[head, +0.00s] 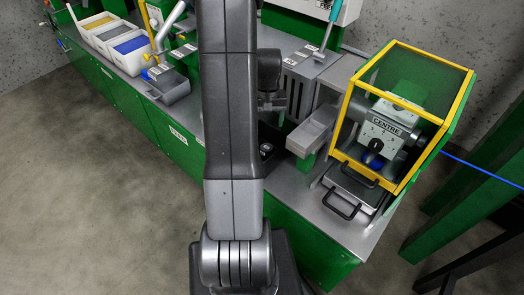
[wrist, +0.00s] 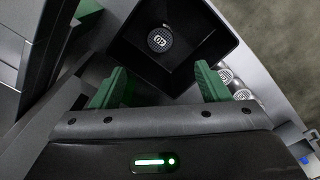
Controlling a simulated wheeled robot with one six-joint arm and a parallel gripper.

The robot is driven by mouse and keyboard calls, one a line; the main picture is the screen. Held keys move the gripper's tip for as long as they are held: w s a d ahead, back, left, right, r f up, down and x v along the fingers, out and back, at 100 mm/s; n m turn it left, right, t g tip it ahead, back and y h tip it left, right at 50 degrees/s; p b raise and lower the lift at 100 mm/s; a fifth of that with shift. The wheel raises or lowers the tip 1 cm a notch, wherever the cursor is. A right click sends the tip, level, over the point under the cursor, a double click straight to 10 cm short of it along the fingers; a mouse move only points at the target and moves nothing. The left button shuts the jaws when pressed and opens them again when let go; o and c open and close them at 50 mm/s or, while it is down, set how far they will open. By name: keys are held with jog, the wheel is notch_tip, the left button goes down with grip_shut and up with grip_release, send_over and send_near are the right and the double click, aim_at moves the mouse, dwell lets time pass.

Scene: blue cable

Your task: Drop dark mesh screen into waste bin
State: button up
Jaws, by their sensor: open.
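A small round dark mesh screen (wrist: 161,40) with a light number on it lies inside a black open square box (wrist: 217,30), in the wrist view. I cannot tell for certain whether this box is the waste bin. My gripper (wrist: 157,84) has two green fingers spread wide apart, with nothing between them. The fingers are at the near side of the box, and the screen is beyond them, apart from both. In the head view my arm hides most of the area around the box, and the gripper's fingers do not show.
Several pale round pieces (wrist: 238,84) lie right of the box. In the head view, a yellow-framed guarded machine (head: 388,128) stands right on the bench, with a grey chute (head: 314,130) beside it. White trays (head: 100,38) stand far left. Floor at left is clear.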

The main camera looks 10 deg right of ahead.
notch_tip(320, 180, up, 9)
dwell(0.4)
notch_tip(320, 180, down, 14)
jog(key=shift+r, duration=0.15)
jog(key=shift+r+p, duration=1.2)
jog(key=shift+r, duration=0.65)
